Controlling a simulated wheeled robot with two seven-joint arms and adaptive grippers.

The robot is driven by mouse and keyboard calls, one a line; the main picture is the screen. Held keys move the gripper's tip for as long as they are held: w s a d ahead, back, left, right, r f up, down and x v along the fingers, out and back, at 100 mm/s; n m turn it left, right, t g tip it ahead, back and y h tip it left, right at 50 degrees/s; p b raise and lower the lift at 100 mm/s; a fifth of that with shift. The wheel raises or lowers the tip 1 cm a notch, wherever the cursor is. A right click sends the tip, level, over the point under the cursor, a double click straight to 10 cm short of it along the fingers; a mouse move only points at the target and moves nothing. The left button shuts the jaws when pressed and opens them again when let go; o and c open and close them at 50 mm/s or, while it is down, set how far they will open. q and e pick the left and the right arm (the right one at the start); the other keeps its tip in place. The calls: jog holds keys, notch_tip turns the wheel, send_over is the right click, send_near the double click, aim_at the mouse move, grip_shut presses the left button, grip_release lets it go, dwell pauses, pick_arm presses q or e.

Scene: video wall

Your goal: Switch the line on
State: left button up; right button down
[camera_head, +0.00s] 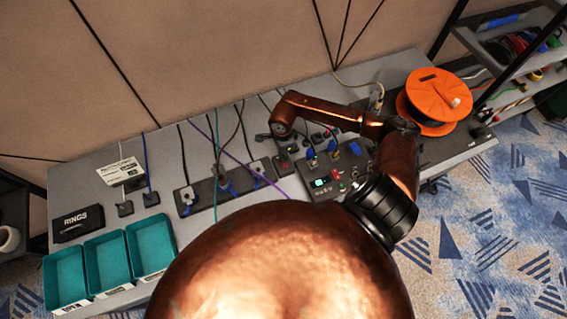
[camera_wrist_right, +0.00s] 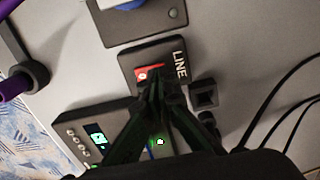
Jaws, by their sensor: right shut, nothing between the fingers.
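The line switch is a dark block lettered LINE (camera_wrist_right: 180,66) with a red rocker (camera_wrist_right: 148,73), seen in the right wrist view. In the head view the block (camera_head: 283,163) sits between the socket strip and the control box, partly under my right wrist. My right gripper (camera_wrist_right: 160,90) is shut and empty, its fingertips together right at the lower edge of the red rocker. I cannot tell whether they touch it, or which way the rocker is tipped. In the head view my right gripper (camera_head: 282,146) is mostly hidden below the wrist. My left gripper is not in view.
A control box (camera_head: 320,184) with a lit green screen stands beside the switch. A socket strip (camera_head: 208,190) with plugs and cables lies left. Teal bins (camera_head: 106,262), a RINGS box (camera_head: 77,222) and an orange reel (camera_head: 436,98) are farther off. A purple cable (camera_wrist_right: 10,88) runs close by.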

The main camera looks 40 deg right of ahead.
jog(key=shift+f+b, duration=0.55)
jog(key=shift+f, duration=0.15)
jog(key=shift+r+p, duration=1.85)
jog(key=shift+r, duration=1.75)
